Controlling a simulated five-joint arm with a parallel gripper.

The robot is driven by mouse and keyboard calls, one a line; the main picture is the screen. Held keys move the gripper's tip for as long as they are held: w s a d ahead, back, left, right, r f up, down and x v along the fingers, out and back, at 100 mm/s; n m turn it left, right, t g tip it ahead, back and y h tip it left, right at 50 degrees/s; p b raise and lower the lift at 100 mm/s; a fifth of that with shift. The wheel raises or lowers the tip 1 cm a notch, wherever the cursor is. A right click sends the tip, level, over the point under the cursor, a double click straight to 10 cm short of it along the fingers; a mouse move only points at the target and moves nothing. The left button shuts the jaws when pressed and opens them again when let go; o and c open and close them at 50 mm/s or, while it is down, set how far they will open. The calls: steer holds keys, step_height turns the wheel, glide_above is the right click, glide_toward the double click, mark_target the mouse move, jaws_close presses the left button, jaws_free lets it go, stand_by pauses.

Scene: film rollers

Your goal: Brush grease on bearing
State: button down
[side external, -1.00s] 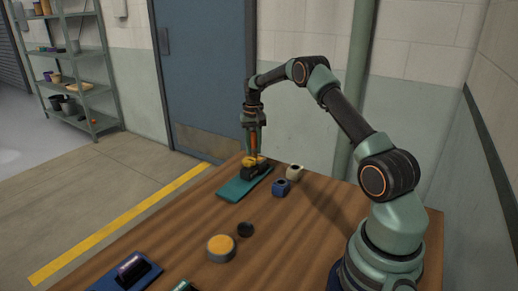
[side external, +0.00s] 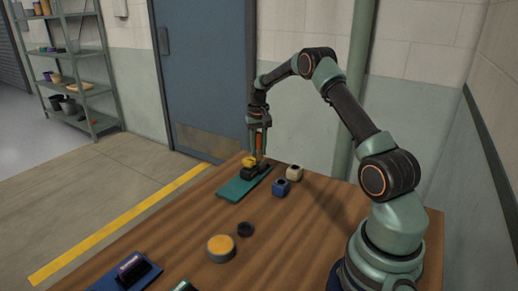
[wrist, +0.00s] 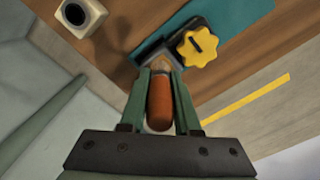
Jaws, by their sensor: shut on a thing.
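My gripper (side external: 259,144) is shut on an orange-handled brush (wrist: 159,102), held upright with its handle between the fingers. The brush's lower end is at a small black bearing block (side external: 250,172) with a yellow knob (wrist: 198,44); the bristle tip is mostly hidden, and I cannot tell whether it touches. The block stands on a teal mat (side external: 235,188) near the table's far end. An open round tin (side external: 221,247) with a yellow-orange fill, which looks like grease, stands nearer the camera, with a dark round lid (side external: 245,229) beside it.
A blue block with a hole (side external: 281,187) and a cream block with a hole (side external: 294,172) stand right of the mat. A blue plate with a dark part (side external: 130,271) lies at the front left. The wooden table (side external: 180,235) is clear between the mat and the tin.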

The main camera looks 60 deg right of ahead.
steer(key=shift+w, duration=1.6)
step_height(320, 180, up, 8)
steer(key=shift+r, duration=0.1)
